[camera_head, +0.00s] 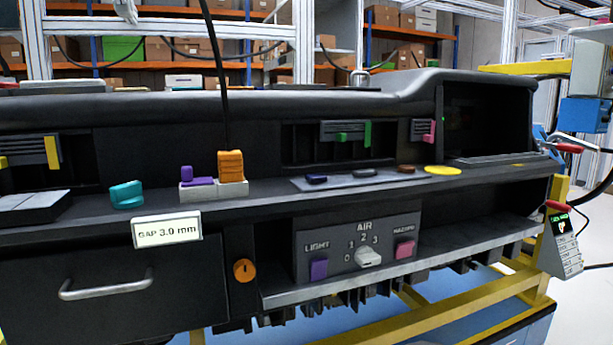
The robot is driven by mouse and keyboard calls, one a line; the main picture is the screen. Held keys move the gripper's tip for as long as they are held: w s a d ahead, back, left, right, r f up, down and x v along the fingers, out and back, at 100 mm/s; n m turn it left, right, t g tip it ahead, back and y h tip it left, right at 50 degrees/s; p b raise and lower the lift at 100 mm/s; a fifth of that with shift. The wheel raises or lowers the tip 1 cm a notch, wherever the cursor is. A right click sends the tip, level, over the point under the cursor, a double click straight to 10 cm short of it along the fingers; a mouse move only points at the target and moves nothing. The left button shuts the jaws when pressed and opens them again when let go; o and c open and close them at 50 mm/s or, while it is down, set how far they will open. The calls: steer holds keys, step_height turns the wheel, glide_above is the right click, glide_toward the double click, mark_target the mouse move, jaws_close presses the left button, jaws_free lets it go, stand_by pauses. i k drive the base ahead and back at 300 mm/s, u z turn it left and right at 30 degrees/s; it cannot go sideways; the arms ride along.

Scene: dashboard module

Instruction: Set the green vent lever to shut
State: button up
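A dark slatted vent (343,128) sits in the dashboard face, right of the middle. An upright green lever (367,133) stands at the vent's right edge. A smaller green tab (341,138) sits low on the front of the slats. The slats are too small to tell whether the vent is open or shut. My gripper is not in view, and nothing is seen touching the green parts.
A shelf below the vent holds a grey mat (345,181) with small dark pieces, a yellow disc (442,170), an orange block (230,165) and a teal piece (127,194). A black cable (218,70) hangs left of the vent. A pink-levered vent (422,131) is to the right.

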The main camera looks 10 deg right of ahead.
mark_target(342, 137)
steer(key=z, duration=0.5)
steer(key=k, duration=1.15)
steer(key=u, duration=0.2)
steer(key=i, duration=0.7)
